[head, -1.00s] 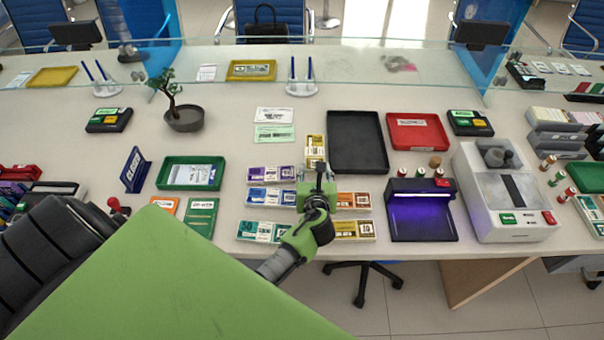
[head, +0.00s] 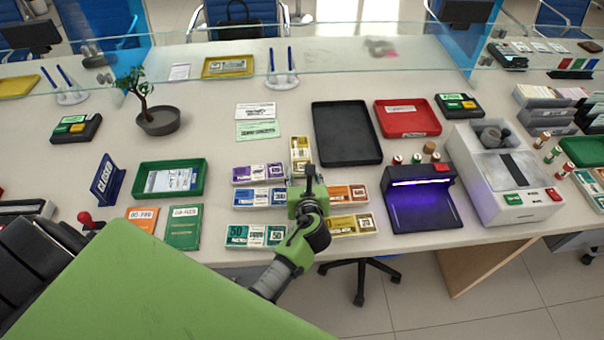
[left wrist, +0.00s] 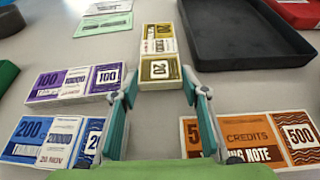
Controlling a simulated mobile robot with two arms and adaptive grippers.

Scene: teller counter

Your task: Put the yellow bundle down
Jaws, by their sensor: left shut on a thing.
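The yellow bundle (head: 300,152), marked 20, lies flat and lengthwise left of the black tray. It also shows in the left wrist view (left wrist: 160,42). My left gripper (head: 305,182) is over its near end, with a finger on each side, shut on it. In the left wrist view the fingertips (left wrist: 158,82) flank that end. I cannot tell whether the bundle touches the counter. A second yellow bundle (head: 352,225) lies at the counter's front edge, right of my gripper. My right gripper is not in view.
Purple (head: 258,174), blue (head: 262,197) and teal (head: 256,236) bundles lie left of my gripper, an orange one (head: 347,194) right. The black tray (head: 346,160) is close right of the yellow bundle. Paper slips (head: 256,130) lie behind. Bare counter shows around the slips.

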